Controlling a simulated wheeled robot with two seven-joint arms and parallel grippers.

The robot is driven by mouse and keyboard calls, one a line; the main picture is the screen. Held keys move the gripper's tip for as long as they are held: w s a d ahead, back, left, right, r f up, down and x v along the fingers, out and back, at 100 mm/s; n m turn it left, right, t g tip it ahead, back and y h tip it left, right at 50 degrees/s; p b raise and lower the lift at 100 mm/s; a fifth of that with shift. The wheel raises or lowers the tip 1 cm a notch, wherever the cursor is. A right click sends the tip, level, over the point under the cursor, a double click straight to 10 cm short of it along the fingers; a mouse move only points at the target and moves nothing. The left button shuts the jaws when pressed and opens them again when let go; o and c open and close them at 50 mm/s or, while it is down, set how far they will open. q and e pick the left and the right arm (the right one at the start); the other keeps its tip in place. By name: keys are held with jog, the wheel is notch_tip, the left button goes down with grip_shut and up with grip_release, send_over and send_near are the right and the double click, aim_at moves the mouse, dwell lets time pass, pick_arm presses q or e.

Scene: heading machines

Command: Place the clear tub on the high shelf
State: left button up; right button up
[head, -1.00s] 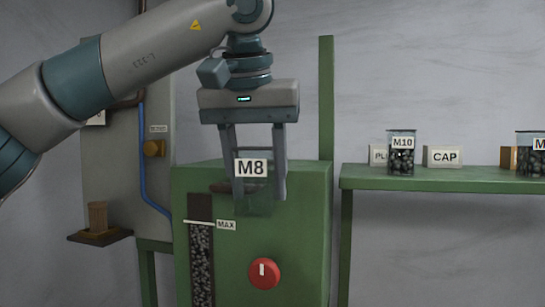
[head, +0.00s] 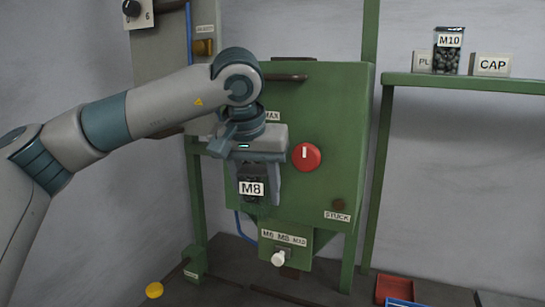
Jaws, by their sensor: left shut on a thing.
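My left gripper (head: 255,200) is shut on the clear tub (head: 252,202), which bears an M8 label. The tub hangs upright between the fingers, in front of the green machine's lower body. Its inside looks dark; I cannot tell clearly what is in it. The high shelf (head: 520,86) is the green ledge at upper right, well right of and above the tub. My right gripper is not in view.
On the shelf stand an M10 tub (head: 448,58) of dark parts, a CAP sign (head: 491,65) and a partly hidden sign (head: 422,62). The green machine (head: 335,110) has a red knob (head: 306,157). A green post (head: 370,190) stands between it and the shelf.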

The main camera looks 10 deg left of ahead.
pick_arm(q)
jog(key=a+f+b, duration=0.2)
jog(key=a+f, duration=0.1)
jog(key=f, duration=0.6)
jog(key=a+f+b, duration=0.2)
jog(key=f, duration=0.8)
jog(key=shift+s+a+f, duration=0.2)
jog(key=shift+s+a, duration=0.05)
jog(key=shift+a, duration=0.15)
jog(key=shift+d, duration=0.15)
